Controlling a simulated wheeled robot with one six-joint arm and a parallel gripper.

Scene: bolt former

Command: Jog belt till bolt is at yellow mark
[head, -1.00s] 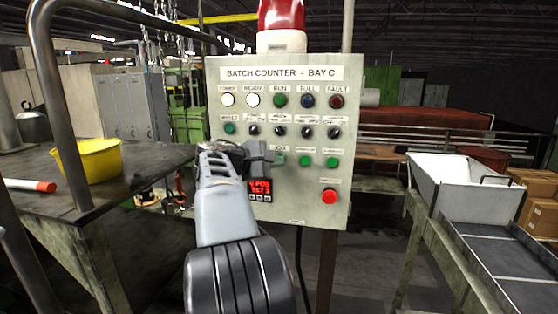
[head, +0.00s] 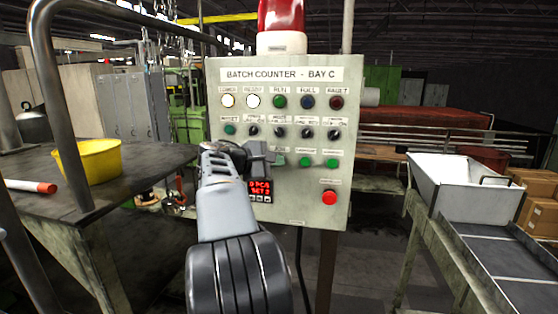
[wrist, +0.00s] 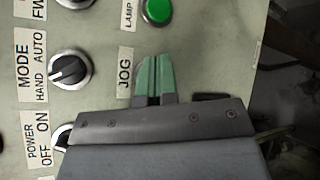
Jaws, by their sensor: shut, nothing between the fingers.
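The control panel (head: 235,185), headed "BATCH COUNTER - BAY C", stands upright in front of me. My gripper (head: 277,160) is at its lower middle, shut and empty. In the wrist view its green fingertips (wrist: 153,78) are together beside the JOG label (wrist: 125,72), over the place of the jog button, which they hide. I cannot tell whether they touch it. A dark belt-like surface (head: 510,265) with pale cross lines runs at the right. I see no bolt and no yellow mark in either view.
A green lamp button (wrist: 158,12) is close to the fingertips, with the MODE knob (wrist: 70,70) to their left. A red button (head: 329,197) is lower right on the panel. A dark table with a yellow bowl (head: 90,160) is at left; a white bin (head: 450,185) stands at right.

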